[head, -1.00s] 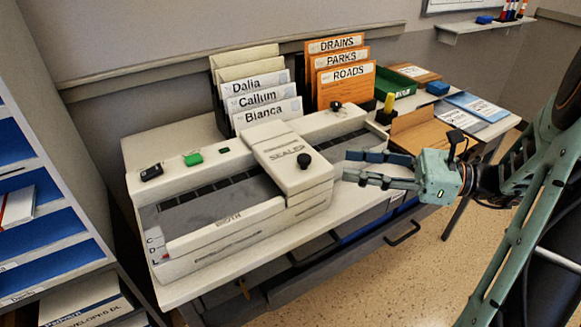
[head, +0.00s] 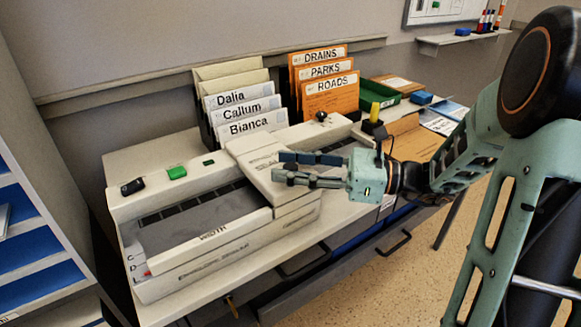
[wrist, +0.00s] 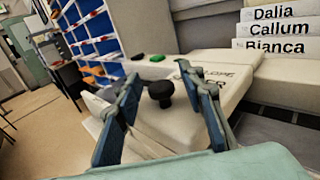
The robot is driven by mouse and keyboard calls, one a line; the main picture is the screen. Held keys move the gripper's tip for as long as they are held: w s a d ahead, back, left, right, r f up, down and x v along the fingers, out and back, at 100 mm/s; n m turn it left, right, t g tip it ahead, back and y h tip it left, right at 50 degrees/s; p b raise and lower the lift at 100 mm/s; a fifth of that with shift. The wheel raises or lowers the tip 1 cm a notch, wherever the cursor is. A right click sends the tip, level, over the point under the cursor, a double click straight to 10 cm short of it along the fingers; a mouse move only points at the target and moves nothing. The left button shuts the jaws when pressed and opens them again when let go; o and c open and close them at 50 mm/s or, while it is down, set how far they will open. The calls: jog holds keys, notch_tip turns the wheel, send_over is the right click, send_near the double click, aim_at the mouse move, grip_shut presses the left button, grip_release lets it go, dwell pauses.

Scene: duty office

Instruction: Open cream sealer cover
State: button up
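The cream sealer (head: 190,262) is a long machine on the desk. Its cream cover (head: 255,160) is a raised block that lies down across the right part of the machine; its lettering shows in the wrist view (wrist: 215,70). A black round knob (wrist: 160,92) stands on the cover, between and a little beyond my fingers in the wrist view. My gripper (head: 283,167) is open and empty, above the cover's front part, with fingers pointing left. I cannot tell whether either finger touches the knob.
A black switch (head: 132,187) and a green button (head: 177,172) sit on the sealer's back ledge. White folders (head: 245,110) and orange folders (head: 330,92) stand behind. A green tray (head: 377,95) is at the right. Blue pigeonholes (head: 30,245) stand left.

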jog(key=shift+c, duration=0.5)
grip_shut()
jog(key=shift+r+p, duration=0.15)
jog(key=shift+p, duration=0.2)
